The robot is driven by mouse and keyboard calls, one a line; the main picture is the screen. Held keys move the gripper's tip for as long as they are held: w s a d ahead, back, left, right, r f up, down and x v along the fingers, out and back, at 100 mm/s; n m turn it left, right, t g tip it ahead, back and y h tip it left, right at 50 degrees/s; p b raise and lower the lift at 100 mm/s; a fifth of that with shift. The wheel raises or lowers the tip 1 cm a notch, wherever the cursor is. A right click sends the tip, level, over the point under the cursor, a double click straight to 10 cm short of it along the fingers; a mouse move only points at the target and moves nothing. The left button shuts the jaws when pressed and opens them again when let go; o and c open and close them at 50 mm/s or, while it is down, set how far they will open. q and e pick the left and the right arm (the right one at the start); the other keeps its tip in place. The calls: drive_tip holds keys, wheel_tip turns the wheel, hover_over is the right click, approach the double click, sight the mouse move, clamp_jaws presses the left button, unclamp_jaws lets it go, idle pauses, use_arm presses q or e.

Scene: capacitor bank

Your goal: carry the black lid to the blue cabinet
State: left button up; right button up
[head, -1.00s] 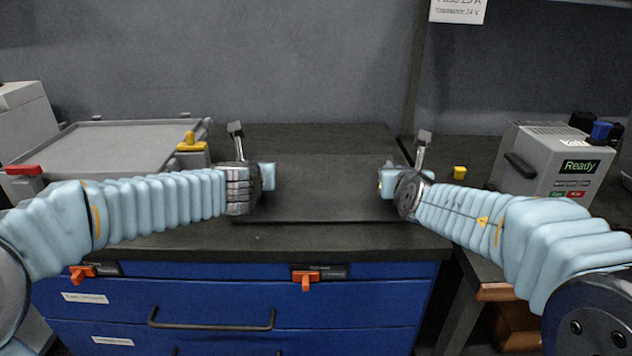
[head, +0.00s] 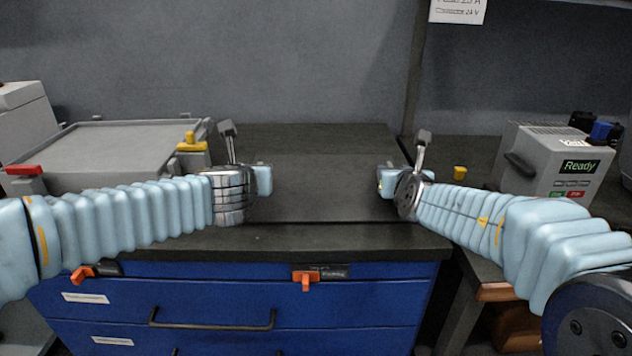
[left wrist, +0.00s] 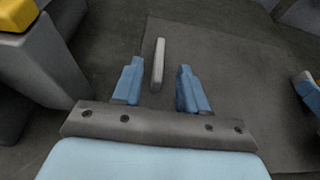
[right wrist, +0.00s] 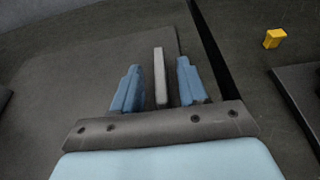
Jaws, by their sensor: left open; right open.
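The black lid (head: 325,190) is a flat dark panel lying over the dark worktop of the blue cabinet (head: 220,310). A pale grey upright bar, apparently a lid handle, shows near each side: one in the left wrist view (left wrist: 158,65) and one in the right wrist view (right wrist: 160,76). My left gripper (head: 262,180) is at the lid's left side, open, with its bar between the fingers but apart from them. My right gripper (head: 388,182) is at the right side, open, with the other bar between its fingers. The heads' view hides both bars.
A grey box with a flat top (head: 120,140) stands at the left, with a yellow part (head: 190,143) and a red part (head: 22,170). A grey unit reading "Ready" (head: 550,165) and a small yellow block (head: 459,172) stand at the right. Orange latches (head: 306,278) sit on the cabinet front.

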use_arm(q)
drive_tip(key=v, duration=0.6)
drive_tip(key=shift+s, duration=0.15)
drive_tip(key=shift+r, duration=0.1)
use_arm(e)
wheel_tip(320, 180, up, 3)
hover_over(406, 219)
drive_tip(key=w, duration=0.1)
drive_tip(key=shift+a, duration=0.2)
drive_tip(key=shift+s+d+r, duration=0.15)
drive_tip(key=shift+s+r, duration=0.1)
drive_tip(key=shift+s, duration=0.35)
